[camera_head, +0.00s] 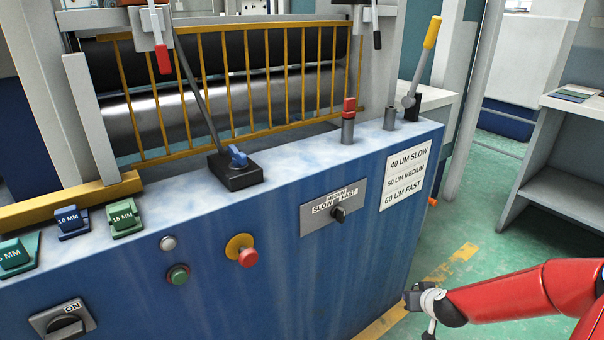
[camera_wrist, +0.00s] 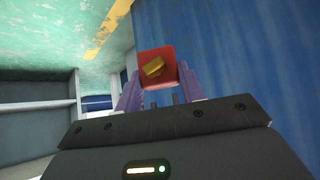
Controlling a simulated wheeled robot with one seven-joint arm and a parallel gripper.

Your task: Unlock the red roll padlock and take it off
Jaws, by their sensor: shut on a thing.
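In the wrist view my gripper (camera_wrist: 159,88) has its two purple fingers shut on a small red block (camera_wrist: 145,57). The block has a brass piece on its face; I cannot tell whether it is the padlock or a key's red head. In the head view my gripper (camera_head: 411,298) is low at the right, beside the blue machine's right end, and the held block cannot be made out. A red piece (camera_head: 349,105) sits on a short grey post on the machine top, apart from my gripper. I cannot tell whether it is a padlock.
The blue machine (camera_head: 330,270) has a black lever base (camera_head: 235,175), a yellow-handled lever (camera_head: 432,33) and a speed knob (camera_head: 338,213). A yellow guard (camera_head: 245,75) fronts the rollers. A grey shelf (camera_head: 560,190) stands at right. Green floor between shelf and machine is clear.

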